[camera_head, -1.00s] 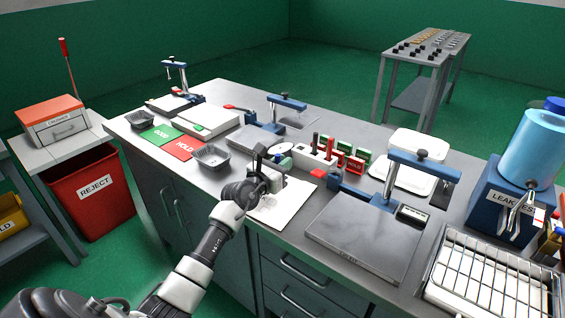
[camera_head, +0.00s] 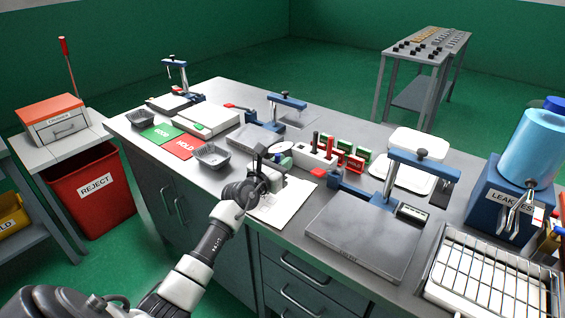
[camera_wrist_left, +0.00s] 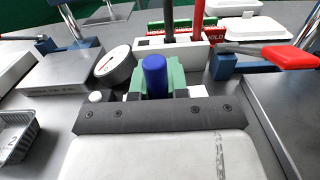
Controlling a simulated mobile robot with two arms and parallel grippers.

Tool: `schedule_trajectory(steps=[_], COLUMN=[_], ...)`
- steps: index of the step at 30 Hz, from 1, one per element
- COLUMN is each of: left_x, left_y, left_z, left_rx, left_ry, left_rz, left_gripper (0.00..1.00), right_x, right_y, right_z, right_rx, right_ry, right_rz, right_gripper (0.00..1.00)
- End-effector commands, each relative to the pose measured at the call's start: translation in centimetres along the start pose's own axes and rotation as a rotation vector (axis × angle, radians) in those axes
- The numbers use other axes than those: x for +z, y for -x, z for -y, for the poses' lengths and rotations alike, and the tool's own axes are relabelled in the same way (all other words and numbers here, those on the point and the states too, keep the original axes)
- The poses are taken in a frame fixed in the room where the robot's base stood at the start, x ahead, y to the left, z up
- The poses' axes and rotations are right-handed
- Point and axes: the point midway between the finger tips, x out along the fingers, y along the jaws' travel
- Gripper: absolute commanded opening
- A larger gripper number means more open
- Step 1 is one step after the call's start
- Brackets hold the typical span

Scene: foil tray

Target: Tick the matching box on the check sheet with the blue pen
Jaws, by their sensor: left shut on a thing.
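The check sheet (camera_head: 290,200), a white page, lies on the bench near its front edge. My left gripper (camera_head: 270,181) is over the sheet's left part and hides some of it, so its boxes cannot be read. In the left wrist view, my left gripper (camera_wrist_left: 160,96) is shut on the blue pen (camera_wrist_left: 154,74), whose rounded blue end stands up between the fingers. The pen's tip is hidden, so I cannot tell whether it touches the paper. My right gripper is not in view.
A foil tray (camera_head: 211,156) stands left of the gripper, beside the red HOLD mat (camera_head: 183,147) and green GOOD mat (camera_head: 160,134). A grey scale plate (camera_head: 362,237) is right of the sheet. A white holder (camera_head: 312,158) with upright handles stands behind.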

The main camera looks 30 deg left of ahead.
Motion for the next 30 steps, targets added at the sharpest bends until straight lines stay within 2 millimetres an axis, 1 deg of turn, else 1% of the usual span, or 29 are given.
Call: schedule_trajectory(steps=[30], left_x=[-0.61], left_y=[0.0], left_z=[0.0], left_rx=[0.0], left_ry=[0.0], left_rz=[-0.001], left_gripper=[0.02], right_x=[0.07], right_y=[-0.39], right_z=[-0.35], right_rx=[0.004], right_ry=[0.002], right_rz=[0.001], right_gripper=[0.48])
